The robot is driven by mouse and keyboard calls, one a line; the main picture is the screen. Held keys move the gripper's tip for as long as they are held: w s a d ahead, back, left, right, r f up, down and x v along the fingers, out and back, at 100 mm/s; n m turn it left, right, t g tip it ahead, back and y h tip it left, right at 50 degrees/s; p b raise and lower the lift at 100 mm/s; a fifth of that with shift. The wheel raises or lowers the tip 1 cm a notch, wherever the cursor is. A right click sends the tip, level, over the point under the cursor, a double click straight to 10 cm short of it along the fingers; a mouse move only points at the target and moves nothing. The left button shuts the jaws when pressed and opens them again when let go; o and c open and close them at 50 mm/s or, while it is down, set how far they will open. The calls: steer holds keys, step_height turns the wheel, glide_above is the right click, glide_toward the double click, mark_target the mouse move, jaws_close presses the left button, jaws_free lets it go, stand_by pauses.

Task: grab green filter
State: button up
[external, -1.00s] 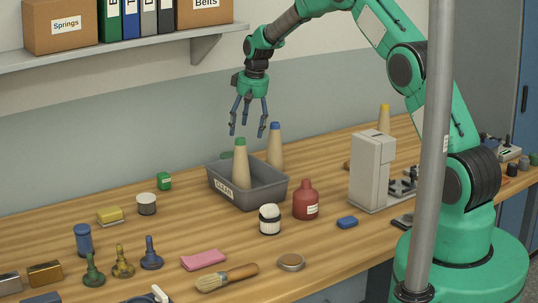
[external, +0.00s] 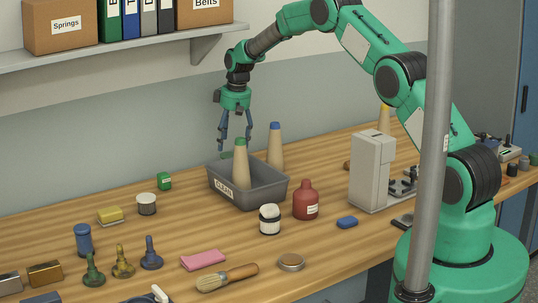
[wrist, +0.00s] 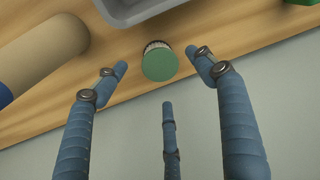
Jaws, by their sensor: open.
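The green filter (wrist: 160,62) has a round green top and a pale ridged side in the wrist view. It stands on the bench close to the grey tray. In the external view a green sliver of the filter (external: 226,155) shows behind the tray; the rest is hidden. My gripper (external: 234,146) points down above the back of the tray, its fingers spread and empty. In the wrist view the filter lies between the tips of the two side fingers, farther from the camera, with the third finger below it. I see no contact.
The grey tray (external: 262,196) holds a green-topped cone (external: 241,170). A blue-topped cone (external: 275,150) stands behind it, left of the filter in the wrist view. A green box (external: 165,181) is to the left. The wall (wrist: 200,150) is close behind.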

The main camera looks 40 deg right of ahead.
mark_target(231, 155)
steer(key=shift+w+f, duration=0.15)
steer(key=shift+f, duration=1)
steer(key=shift+f, duration=0.1)
steer(key=shift+w+a+f+b, duration=0.1)
steer(key=shift+w+f+b, duration=0.1)
steer(key=shift+f, duration=1)
steer(key=shift+w+a+f+b, duration=0.1)
steer(key=shift+w+f, duration=0.05)
steer(key=shift+f, duration=1.05)
steer(key=c, duration=1.3)
